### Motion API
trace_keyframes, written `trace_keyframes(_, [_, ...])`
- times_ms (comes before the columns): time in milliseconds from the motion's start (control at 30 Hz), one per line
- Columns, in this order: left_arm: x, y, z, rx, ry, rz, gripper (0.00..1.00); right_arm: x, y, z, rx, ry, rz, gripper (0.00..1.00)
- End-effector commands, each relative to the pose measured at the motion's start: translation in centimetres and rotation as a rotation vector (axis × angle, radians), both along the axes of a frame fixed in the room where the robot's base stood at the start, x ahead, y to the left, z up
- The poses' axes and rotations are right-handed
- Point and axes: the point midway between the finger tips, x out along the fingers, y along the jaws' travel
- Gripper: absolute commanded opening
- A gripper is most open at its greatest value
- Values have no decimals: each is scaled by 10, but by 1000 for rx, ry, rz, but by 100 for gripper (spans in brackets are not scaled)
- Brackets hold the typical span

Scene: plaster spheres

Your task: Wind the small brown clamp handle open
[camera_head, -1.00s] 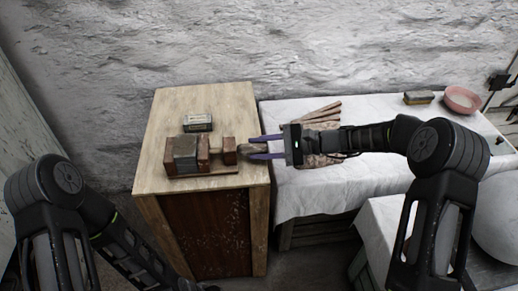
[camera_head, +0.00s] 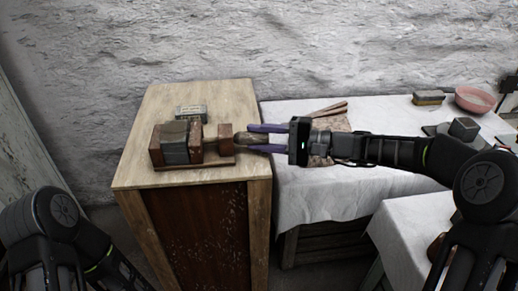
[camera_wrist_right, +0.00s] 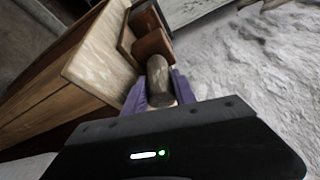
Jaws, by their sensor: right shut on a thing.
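A wooden clamp (camera_head: 171,165) with reddish-brown parts sits on the wooden cabinet, with a grey block (camera_head: 174,142) between its jaws. Its small brown handle (camera_head: 239,142) points right, toward my right gripper. My right gripper (camera_head: 247,138) comes in from the right with its purple fingers on either side of the handle, shut on it. In the right wrist view the rounded handle (camera_wrist_right: 161,84) lies between the fingers (camera_wrist_right: 160,92), with the brown clamp block (camera_wrist_right: 152,45) just beyond. My left arm shows at lower left, but its gripper is out of view.
The wooden cabinet (camera_head: 140,170) has bare top in front of the clamp. A small grey box (camera_head: 191,112) lies behind it. A white-clothed table (camera_head: 310,190) at right bears a pink bowl (camera_head: 475,99) and a sponge-like block (camera_head: 429,98). The rough wall is behind.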

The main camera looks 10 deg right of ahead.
Motion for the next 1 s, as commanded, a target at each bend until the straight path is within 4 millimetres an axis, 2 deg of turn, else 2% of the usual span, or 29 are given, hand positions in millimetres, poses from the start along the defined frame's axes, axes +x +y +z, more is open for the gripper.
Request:
trace_keyframes(67, [1, 1, -6, 1, -3, 3, 0, -1, 0, -3, 0, -11, 1, 0])
trace_keyframes(467, [2, 2, -6, 3, -4, 4, 0, -1, 0, -1, 0, -18, 2, 0])
trace_keyframes(500, [2, 2, -6, 3, -4, 4, 0, -1, 0, -1, 0, -18, 2, 35])
trace_keyframes(733, [2, 1, -6, 2, -3, 3, 0, 0, 0, -1, 0, -18, 1, 54])
trace_keyframes(1000, [2, 1, -6, 2, -3, 3, 0, 0, 0, -1, 0, -18, 1, 54])
